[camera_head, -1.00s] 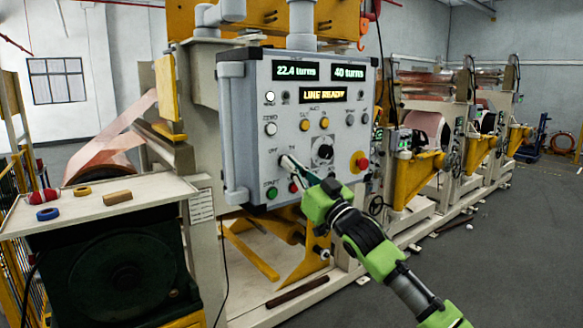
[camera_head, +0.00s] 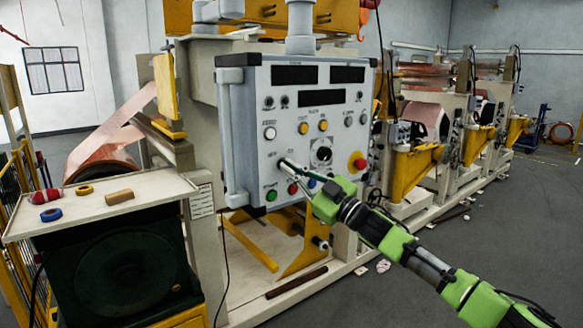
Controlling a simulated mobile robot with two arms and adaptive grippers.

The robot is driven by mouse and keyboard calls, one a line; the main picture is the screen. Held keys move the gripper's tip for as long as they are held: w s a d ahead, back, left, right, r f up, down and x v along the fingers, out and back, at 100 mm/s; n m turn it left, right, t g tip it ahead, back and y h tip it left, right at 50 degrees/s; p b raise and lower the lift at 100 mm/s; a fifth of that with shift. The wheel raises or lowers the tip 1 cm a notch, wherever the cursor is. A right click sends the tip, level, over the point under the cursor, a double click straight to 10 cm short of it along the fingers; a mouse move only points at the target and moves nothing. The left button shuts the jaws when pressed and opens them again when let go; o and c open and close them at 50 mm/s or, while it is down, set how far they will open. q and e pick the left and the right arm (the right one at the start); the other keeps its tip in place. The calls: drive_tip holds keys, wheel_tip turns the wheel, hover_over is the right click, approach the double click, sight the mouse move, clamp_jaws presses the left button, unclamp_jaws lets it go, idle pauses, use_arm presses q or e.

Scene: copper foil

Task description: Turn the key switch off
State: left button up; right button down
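The grey control box (camera_head: 243,125) stands in the middle of the head view, with its panel facing me. Its displays (camera_head: 295,75) are dark. The key switch sits on the lower left of the panel, above the green button (camera_head: 271,195), and is mostly hidden by my gripper. My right gripper (camera_head: 286,164) reaches in from the lower right, with its fingertips at the key switch. The fingertips look close together, but I cannot tell whether they grip the key. My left gripper is not in view.
A red button (camera_head: 292,188) is just below my fingertips, and a red emergency stop (camera_head: 360,163) with a yellow surround is to the right. A side table (camera_head: 100,212) at left holds tape rolls and a wooden block. Open floor lies at lower right.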

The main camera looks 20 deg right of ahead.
idle(0.3)
drive_tip(key=c, duration=2.3)
unclamp_jaws()
drive_tip(key=v, duration=1.2)
drive_tip(key=shift+f, duration=0.1)
